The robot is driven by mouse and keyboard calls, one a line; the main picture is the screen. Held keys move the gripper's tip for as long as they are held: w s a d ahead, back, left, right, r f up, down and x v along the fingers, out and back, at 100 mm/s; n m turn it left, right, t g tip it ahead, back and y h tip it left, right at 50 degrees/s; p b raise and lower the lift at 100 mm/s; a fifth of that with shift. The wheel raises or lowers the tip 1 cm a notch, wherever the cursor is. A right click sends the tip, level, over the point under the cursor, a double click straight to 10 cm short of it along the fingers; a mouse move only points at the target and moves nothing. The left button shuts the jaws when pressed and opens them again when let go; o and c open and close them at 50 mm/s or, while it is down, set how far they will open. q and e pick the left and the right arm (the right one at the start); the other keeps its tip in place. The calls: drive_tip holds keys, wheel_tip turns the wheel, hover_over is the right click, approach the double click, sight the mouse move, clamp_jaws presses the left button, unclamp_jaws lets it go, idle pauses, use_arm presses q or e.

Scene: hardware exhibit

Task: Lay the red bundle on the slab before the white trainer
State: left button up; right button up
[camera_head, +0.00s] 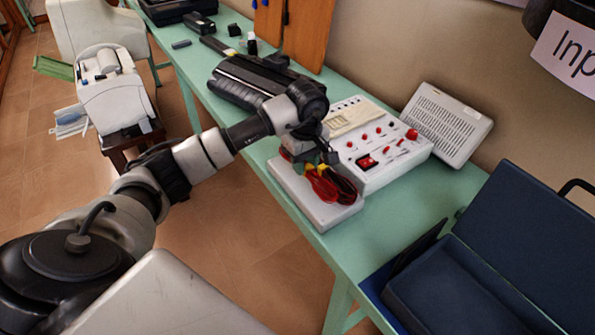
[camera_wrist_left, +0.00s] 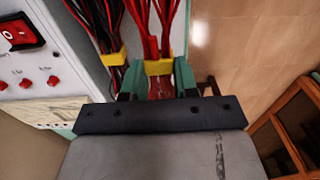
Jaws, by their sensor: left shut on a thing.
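The white trainer (camera_head: 385,150), a box with red knobs and a red switch, stands on the green table; its panel edge also shows in the left wrist view (camera_wrist_left: 45,62). The pale slab (camera_head: 292,193) lies before it. My left gripper (camera_head: 318,163) is above the slab, shut on the red bundle (camera_head: 320,186) of wires. In the left wrist view the red bundle (camera_wrist_left: 151,28) has a yellow band close to the green jaws (camera_wrist_left: 158,82). A black bundle (camera_head: 345,187) with a yellow band is beside it. I cannot tell whether the red bundle touches the slab. My right gripper is out of view.
A grey speaker-like box (camera_head: 447,122) leans behind the trainer. An open dark blue case (camera_head: 470,285) takes up the right end of the table. A black ribbed device (camera_head: 240,82) is behind my forearm. The table edge is close to the slab.

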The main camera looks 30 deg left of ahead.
sight(297, 183)
use_arm(q)
drive_tip(key=shift+s+a+f, duration=0.1)
drive_tip(key=shift+a+f, duration=0.2)
drive_tip(key=shift+a, duration=0.35)
drive_tip(key=shift+s+a+f, duration=0.1)
drive_tip(key=shift+a+f, duration=0.25)
drive_tip(key=shift+f, duration=0.05)
wheel_tip(297, 183, down, 3)
drive_tip(key=shift+f+p, duration=0.1)
drive_tip(key=shift+p, duration=0.45)
drive_tip(key=shift+f, duration=0.3)
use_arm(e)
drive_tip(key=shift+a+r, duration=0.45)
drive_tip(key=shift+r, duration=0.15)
use_arm(q)
drive_tip(key=shift+f+b, duration=0.2)
drive_tip(key=shift+b, duration=0.1)
drive_tip(key=o, duration=1)
drive_tip(key=shift+c, duration=0.2)
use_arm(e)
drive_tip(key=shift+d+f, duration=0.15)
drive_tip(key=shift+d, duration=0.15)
